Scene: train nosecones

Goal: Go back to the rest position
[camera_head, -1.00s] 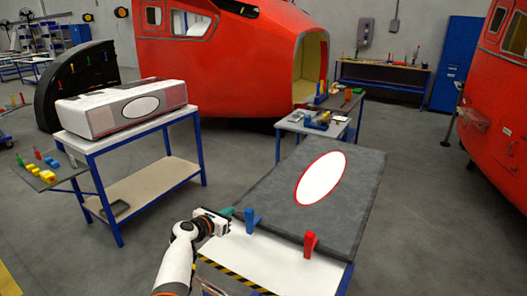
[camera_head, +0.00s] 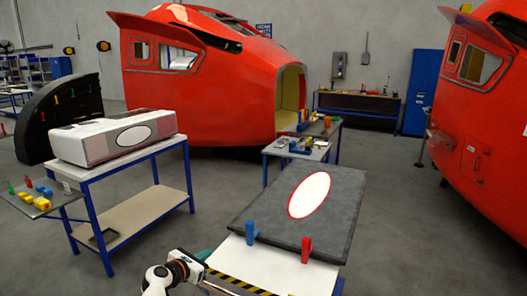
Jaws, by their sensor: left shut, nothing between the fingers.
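My left gripper (camera_head: 203,257) is low in the head view, left of the near worktable's front corner. It is shut, with nothing seen between its fingers. A teal-green piece shows at its front end; I cannot tell whether it is part of the gripper. The dark grey panel (camera_head: 338,210) with a white, red-rimmed oval (camera_head: 310,195) lies on the near worktable (camera_head: 270,265). A blue clamp (camera_head: 250,231) and a red clamp (camera_head: 306,249) stand at the panel's front edge, apart from the gripper. My right gripper is not in view.
A blue-legged table (camera_head: 170,151) at left carries a white and grey nosecone part (camera_head: 90,143). A side shelf (camera_head: 40,205) holds small coloured tools. Red train noses (camera_head: 230,85) stand behind and at right. Grey floor is open between the tables.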

